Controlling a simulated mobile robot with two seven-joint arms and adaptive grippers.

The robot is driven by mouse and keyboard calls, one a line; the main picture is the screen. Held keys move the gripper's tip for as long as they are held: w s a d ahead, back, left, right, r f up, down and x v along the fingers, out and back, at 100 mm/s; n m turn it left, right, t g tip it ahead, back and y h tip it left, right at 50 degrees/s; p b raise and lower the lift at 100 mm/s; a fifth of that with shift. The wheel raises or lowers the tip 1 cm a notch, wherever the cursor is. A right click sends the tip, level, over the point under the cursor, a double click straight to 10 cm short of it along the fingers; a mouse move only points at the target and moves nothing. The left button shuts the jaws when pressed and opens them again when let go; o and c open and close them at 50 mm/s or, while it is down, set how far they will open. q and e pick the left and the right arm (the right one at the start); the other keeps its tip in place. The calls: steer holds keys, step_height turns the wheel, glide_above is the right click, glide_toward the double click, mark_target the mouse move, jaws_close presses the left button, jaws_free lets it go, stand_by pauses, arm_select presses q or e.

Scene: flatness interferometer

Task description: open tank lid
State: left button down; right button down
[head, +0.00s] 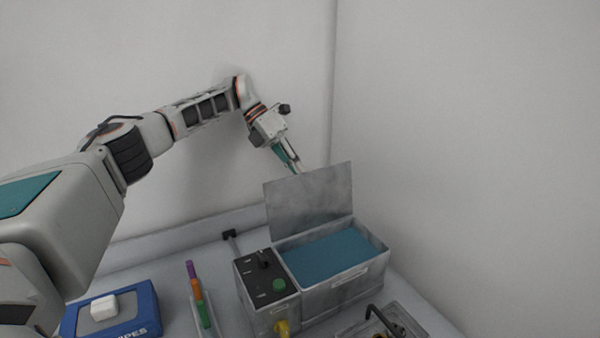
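The tank (345,287) is a grey metal box on the bench, with a blue surface showing inside. Its grey lid (310,203) stands raised, near upright, along the tank's back edge. My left arm reaches in from the left, and my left gripper (299,168) is at the lid's upper edge, on its far side. The fingertips are partly hidden behind the lid, so I cannot tell whether they touch it or how far apart they are. My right gripper is not in view.
A control box (257,271) with a green button and a yellow knob adjoins the tank's left side. A blue wipes box (142,318), a holder with coloured sticks (197,290) and a metal basin with a dark handle (385,318) stand nearby. Walls close in behind and right.

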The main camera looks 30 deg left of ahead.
arm_select(q)
steer(key=shift+s+d+f, duration=0.1)
steer(key=shift+s+f, duration=0.1)
steer(key=shift+f, duration=0.45)
steer(key=c, duration=2.1)
jaws_free()
steer(key=shift+c, duration=0.2)
steer(key=shift+w+r, duration=0.1)
steer(key=shift+w, duration=0.05)
step_height(320, 180, up, 10)
